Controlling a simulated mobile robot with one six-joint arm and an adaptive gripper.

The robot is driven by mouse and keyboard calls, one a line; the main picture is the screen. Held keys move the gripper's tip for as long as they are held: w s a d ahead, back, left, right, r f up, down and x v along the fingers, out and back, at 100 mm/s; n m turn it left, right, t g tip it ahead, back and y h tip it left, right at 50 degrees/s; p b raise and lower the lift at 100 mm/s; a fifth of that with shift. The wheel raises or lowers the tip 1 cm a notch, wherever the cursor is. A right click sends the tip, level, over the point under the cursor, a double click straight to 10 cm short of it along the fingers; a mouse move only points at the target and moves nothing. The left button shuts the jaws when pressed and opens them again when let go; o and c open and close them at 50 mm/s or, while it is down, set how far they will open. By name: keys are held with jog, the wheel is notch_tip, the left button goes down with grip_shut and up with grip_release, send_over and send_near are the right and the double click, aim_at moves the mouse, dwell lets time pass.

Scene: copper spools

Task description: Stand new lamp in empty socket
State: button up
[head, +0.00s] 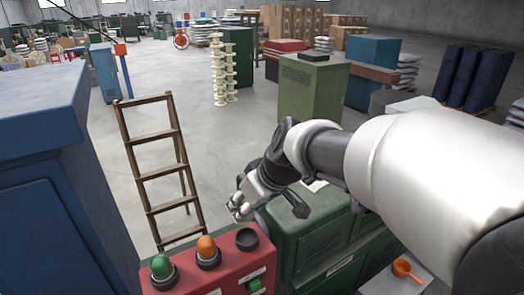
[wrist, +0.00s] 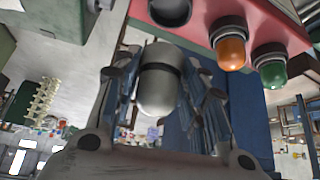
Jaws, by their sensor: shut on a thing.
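The new lamp (wrist: 157,92) is a pale grey capsule with a dark band around it. In the wrist view it lies between the fingers of my gripper (wrist: 164,88), which is shut on it. The empty socket (head: 247,238) is a dark round ring on the red panel (head: 218,270). It also shows at the top edge of the wrist view (wrist: 170,10), apart from the lamp. In the head view my gripper (head: 262,203) is just behind and above the socket. The lamp is hard to make out there.
An orange lamp (head: 207,250) and a green lamp (head: 162,269) stand on the panel, left of the socket. A blue cabinet (head: 60,200) is at the left and a wooden ladder (head: 160,170) behind. A green cabinet (head: 325,235) is right of the panel.

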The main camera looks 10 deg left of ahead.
aim_at(251, 219)
jog(key=shift+s+d+f, duration=0.1)
jog(key=shift+d+f, duration=0.1)
jog(key=shift+f, duration=0.2)
jog(key=shift+a+f+b, duration=0.1)
jog(key=shift+f+b, duration=1.55)
jog(key=shift+f, duration=0.65)
jog(key=shift+b, duration=0.3)
jog(key=shift+f+b, duration=0.25)
jog(key=shift+b, duration=0.55)
dwell(0.4)
jog(key=shift+f+b, duration=0.85)
dwell(0.4)
jog(key=o, duration=1.1)
jog(key=shift+o, duration=0.2)
